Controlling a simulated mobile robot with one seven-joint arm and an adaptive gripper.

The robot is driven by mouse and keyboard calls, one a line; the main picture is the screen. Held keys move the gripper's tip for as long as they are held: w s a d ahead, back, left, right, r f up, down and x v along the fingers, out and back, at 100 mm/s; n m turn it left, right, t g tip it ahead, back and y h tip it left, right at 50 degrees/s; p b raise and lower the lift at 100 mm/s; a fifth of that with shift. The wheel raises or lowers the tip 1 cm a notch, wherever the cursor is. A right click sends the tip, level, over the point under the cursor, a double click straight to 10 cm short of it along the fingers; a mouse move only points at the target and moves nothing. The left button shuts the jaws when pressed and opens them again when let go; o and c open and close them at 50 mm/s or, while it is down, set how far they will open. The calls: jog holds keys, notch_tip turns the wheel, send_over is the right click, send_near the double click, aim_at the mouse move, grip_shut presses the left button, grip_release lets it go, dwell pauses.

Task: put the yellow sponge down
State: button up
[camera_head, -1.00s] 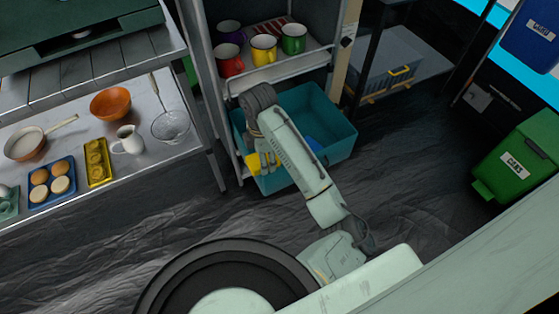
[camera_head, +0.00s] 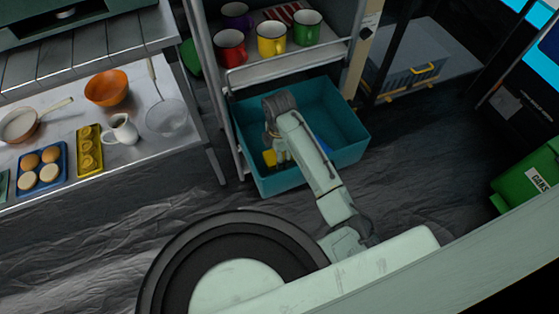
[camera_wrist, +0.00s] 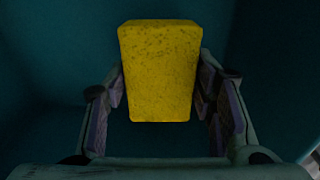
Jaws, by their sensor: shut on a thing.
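The yellow sponge (camera_wrist: 160,75) is between the two fingers of my gripper (camera_wrist: 160,100) in the wrist view, with the fingers against its sides. In the head view the sponge (camera_head: 270,158) shows as a small yellow patch at the end of my gripper (camera_head: 277,154). My gripper is over or inside the teal bin (camera_head: 345,157), near its left side. The wrist view shows dark teal surfaces around the sponge. I cannot tell whether the sponge touches the bin's floor.
A blue thing (camera_head: 323,145) lies in the bin, partly behind my arm. A shelf with red (camera_head: 230,46), yellow (camera_head: 271,38) and green (camera_head: 308,27) mugs stands just behind the bin. A metal table (camera_head: 150,148) is at left. Dark floor lies open in front.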

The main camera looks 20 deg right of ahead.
jog(key=shift+f, duration=2.3)
jog(key=shift+f, duration=0.15)
jog(key=o, duration=1.2)
notch_tip(320, 180, up, 12)
jog(key=shift+r, duration=0.2)
